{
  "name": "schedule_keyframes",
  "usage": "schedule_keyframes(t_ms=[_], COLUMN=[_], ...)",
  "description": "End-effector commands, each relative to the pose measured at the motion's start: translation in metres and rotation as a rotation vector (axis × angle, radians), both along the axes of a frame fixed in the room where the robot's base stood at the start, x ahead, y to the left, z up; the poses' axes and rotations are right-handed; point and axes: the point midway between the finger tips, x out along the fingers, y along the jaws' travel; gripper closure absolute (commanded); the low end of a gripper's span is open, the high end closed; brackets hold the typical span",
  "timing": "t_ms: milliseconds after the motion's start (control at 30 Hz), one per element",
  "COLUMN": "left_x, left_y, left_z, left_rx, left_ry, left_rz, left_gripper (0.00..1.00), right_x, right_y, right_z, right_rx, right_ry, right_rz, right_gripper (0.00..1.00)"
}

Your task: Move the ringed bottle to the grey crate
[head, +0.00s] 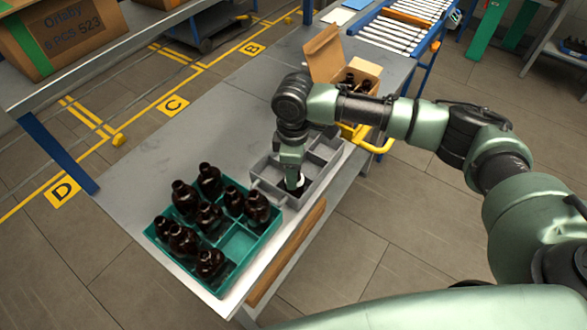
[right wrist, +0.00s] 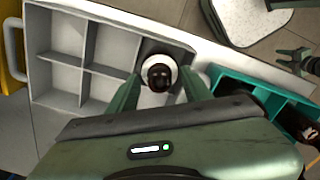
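The ringed bottle (right wrist: 159,73) is dark with a white ring around its neck. It stands in a compartment of the grey crate (right wrist: 50,95), which also shows in the head view (head: 268,190). My right gripper (right wrist: 160,82) reaches down into this compartment, with one finger on each side of the bottle. Whether the fingers press on it I cannot tell. In the head view the right gripper (head: 291,182) hides most of the bottle. My left gripper (right wrist: 291,59) shows small at the right of the wrist view, its fingers apart, away from the crates.
A teal crate (head: 232,277) with several dark bottles stands close beside the grey crate, near the table's edge. An open cardboard box (head: 322,55) with dark bottles stands farther back, before a roller conveyor (head: 405,22). The table (head: 215,130) left of the grey crate is clear.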

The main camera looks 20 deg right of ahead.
Motion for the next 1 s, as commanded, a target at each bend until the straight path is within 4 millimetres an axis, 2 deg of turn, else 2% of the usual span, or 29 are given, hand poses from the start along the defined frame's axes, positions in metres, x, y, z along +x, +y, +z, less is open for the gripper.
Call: schedule_keyframes(t_ms=[167, 500, 600, 733, 1000], left_x=[0.000, 0.000, 0.000, 0.000, 0.001], left_y=[0.000, 0.000, 0.000, -0.001, -0.001], left_z=[-0.002, -0.014, -0.015, -0.016, -0.015], left_rx=[0.000, 0.000, 0.000, -0.001, -0.001], left_ry=[0.000, -0.001, -0.001, -0.001, -0.001], left_rz=[0.000, 0.000, 0.000, 0.000, 0.000], left_gripper=[0.64, 0.64, 0.64, 0.64, 0.64], right_x=[0.001, 0.001, 0.001, 0.000, 0.000], right_y=[0.000, 0.000, 0.000, 0.000, 0.000], right_z=[0.007, 0.061, 0.071, 0.078, 0.078], right_rx=[0.001, 0.002, 0.000, 0.000, 0.000], right_ry=[-0.002, -0.003, -0.001, 0.000, 0.000], right_rz=[0.000, 0.000, 0.000, 0.000, 0.000], right_gripper=[0.51, 0.51, 0.51, 0.51, 0.51])
